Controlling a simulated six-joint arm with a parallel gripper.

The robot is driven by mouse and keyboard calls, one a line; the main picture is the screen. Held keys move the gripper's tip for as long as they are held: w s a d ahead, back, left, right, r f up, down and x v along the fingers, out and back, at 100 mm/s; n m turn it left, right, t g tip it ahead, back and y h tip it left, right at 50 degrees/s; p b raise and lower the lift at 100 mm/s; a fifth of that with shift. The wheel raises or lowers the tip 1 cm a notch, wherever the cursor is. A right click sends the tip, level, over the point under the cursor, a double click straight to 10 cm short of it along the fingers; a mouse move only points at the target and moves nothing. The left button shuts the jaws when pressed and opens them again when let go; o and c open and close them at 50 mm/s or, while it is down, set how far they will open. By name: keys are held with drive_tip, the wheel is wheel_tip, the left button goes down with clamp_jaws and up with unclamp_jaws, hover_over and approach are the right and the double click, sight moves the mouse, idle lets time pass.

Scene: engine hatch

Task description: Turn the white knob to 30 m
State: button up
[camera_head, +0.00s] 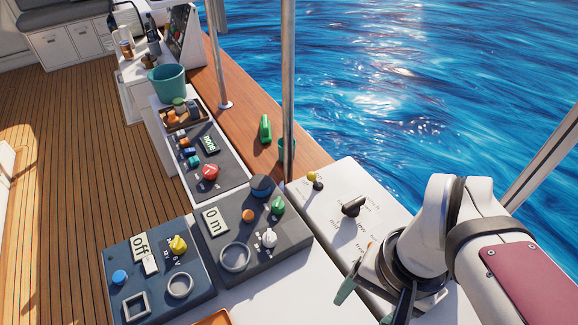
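The white knob (268,238) sits on a dark grey panel (293,238) in the middle of the view, with small markings around it. A display (213,220) on the same panel reads "0 m". My gripper (369,304) is at the lower right, to the right of and nearer than the knob, and not touching it. Its two teal-tipped fingers look apart, with nothing seen between them. The second fingertip is partly cut off by the lower edge.
The panel also holds a green knob (278,205), an orange button (249,215), a blue round part (262,186) and a grey ring (235,257). A left panel has a yellow knob (178,244). A metal pole (288,90) rises behind. A black lever (353,206) stands right.

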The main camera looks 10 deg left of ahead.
drive_tip(key=w+a+r+n, duration=0.1)
drive_tip(key=w+a+n, duration=0.25)
drive_tip(key=w, duration=0.35)
drive_tip(key=n+h, duration=0.2)
drive_tip(key=n, duration=0.4)
hover_over(268, 235)
wheel_tip(268, 235, down, 4)
drive_tip(key=shift+t, duration=0.3)
wheel_tip(268, 235, down, 15)
drive_tip(key=shift+f, duration=0.5)
drive_tip(key=shift+c, duration=0.3)
clamp_jaws()
